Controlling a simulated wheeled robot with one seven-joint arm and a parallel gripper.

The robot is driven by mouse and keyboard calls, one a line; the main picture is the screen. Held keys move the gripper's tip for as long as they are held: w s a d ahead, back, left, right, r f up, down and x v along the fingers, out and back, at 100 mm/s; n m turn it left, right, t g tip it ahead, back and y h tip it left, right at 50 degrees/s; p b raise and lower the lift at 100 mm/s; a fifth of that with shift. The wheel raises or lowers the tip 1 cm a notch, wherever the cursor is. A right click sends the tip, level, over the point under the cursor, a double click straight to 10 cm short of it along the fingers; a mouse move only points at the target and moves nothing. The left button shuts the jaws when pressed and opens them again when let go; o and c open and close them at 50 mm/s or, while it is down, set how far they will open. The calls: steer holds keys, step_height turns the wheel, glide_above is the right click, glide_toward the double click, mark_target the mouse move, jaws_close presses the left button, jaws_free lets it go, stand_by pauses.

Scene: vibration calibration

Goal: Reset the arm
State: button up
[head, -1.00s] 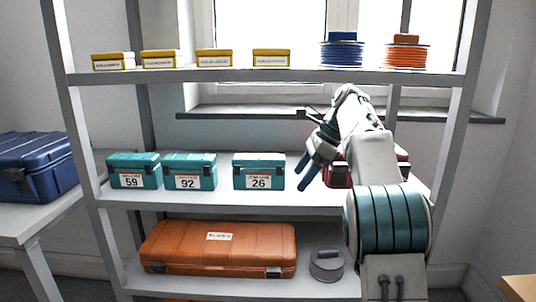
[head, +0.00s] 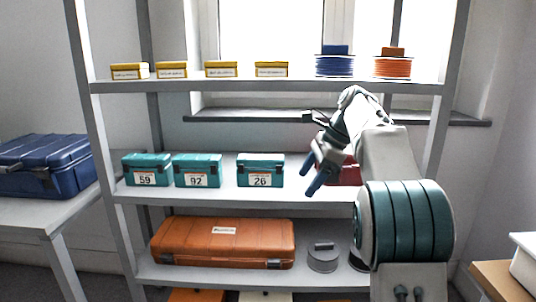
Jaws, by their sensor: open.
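My gripper (head: 313,184) is at the end of my arm, in front of the middle shelf of the rack. Its blue fingers point down and to the left and are apart, with nothing seen between them. It is to the right of the teal case marked 26 (head: 260,170) and does not appear to touch it. A red case (head: 348,174) behind the gripper is partly hidden by my arm.
The rack's middle shelf (head: 225,196) also holds teal cases marked 59 (head: 147,170) and 92 (head: 197,171). Yellow boxes and blue (head: 335,64) and orange spools (head: 393,65) stand on top. An orange case (head: 223,242) lies below. A blue case (head: 45,166) is at left.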

steer(key=s+d+r+n+h+p, duration=0.1)
steer(key=s+r+n+h+p, duration=0.1)
steer(key=s+n+p, duration=0.3)
steer(key=s+d+r+n+t+h+p, duration=0.1)
steer(key=s+r+n+p, duration=0.4)
steer(key=s+p, duration=0.8)
steer(key=s+d+r+n+t+h+p, duration=0.1)
steer(key=s+r+n+p, duration=0.3)
steer(key=s+p, duration=0.5)
steer(key=s+d+n+h, duration=0.1)
steer(key=s+n, duration=0.1)
steer(key=s, duration=0.2)
steer(key=shift+d+n+h+p, duration=0.25)
steer(key=shift+n+h+p, duration=0.05)
steer(key=shift+n+p, duration=0.1)
steer(key=shift+r, duration=0.1)
